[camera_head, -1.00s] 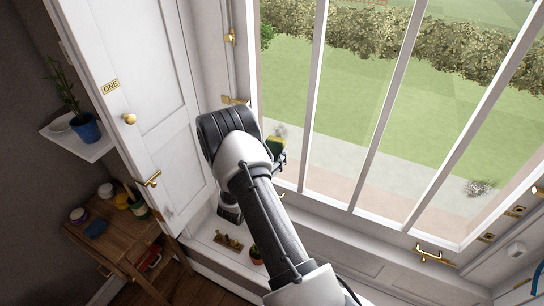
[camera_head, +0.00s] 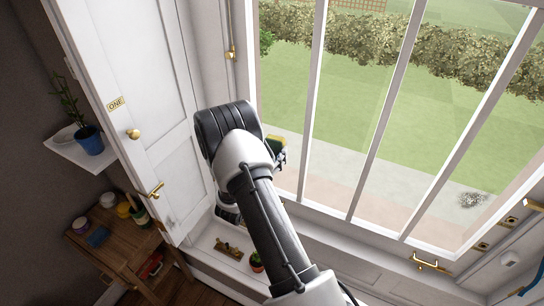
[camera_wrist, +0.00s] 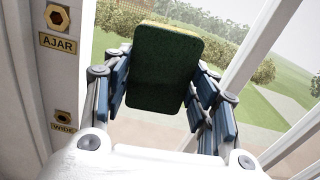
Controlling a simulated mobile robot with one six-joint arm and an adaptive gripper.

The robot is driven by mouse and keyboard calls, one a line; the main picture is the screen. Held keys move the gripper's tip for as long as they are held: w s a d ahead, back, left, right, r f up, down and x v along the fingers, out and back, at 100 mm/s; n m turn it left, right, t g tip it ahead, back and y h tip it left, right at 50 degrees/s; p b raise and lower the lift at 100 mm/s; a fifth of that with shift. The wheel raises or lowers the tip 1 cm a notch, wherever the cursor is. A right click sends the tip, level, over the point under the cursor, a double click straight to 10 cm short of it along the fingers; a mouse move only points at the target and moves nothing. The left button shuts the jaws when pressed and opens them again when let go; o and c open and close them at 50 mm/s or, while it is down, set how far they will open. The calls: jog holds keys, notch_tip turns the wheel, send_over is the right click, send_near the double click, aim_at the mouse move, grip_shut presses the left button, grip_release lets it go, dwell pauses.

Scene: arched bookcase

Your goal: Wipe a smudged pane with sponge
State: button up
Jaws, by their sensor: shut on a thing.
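My gripper (camera_wrist: 160,100) is shut on a sponge (camera_wrist: 168,66), dark green with a yellowish edge, gripped between its two blue-padded fingers. In the head view the sponge (camera_head: 277,144) is small, in front of the lower part of the leftmost window pane (camera_head: 285,85). I cannot tell whether it touches the glass. A dark, speckled smudge (camera_head: 472,199) shows low on the rightmost pane (camera_head: 478,150). The glass right behind the sponge is hidden. My wrist covers most of the gripper in the head view.
White window bars (camera_head: 385,110) divide the panes. A white shutter (camera_head: 165,75) with brass fittings stands left. A brass stay (camera_head: 430,262) lies along the lower frame. A wooden side table (camera_head: 118,252) and a wall shelf (camera_head: 85,150) are farther left.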

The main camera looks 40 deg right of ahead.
aim_at(277, 143)
jog(key=shift+r+p, duration=1.2)
jog(key=shift+r, duration=1.35)
jog(key=shift+s+d+f, duration=0.1)
jog(key=shift+s+d, duration=0.15)
jog(key=shift+s, duration=0.25)
jog(key=shift+f+b, duration=0.15)
jog(key=shift+b, duration=0.2)
jog(key=shift+w+a+f+b, duration=0.5)
jog(key=shift+w+f+b, duration=0.65)
jog(key=shift+f+b, duration=3.95)
jog(key=shift+s+r+p, duration=0.1)
jog(key=shift+r+p, duration=3.05)
jog(key=shift+r, duration=2.25)
jog(key=shift+f, duration=0.1)
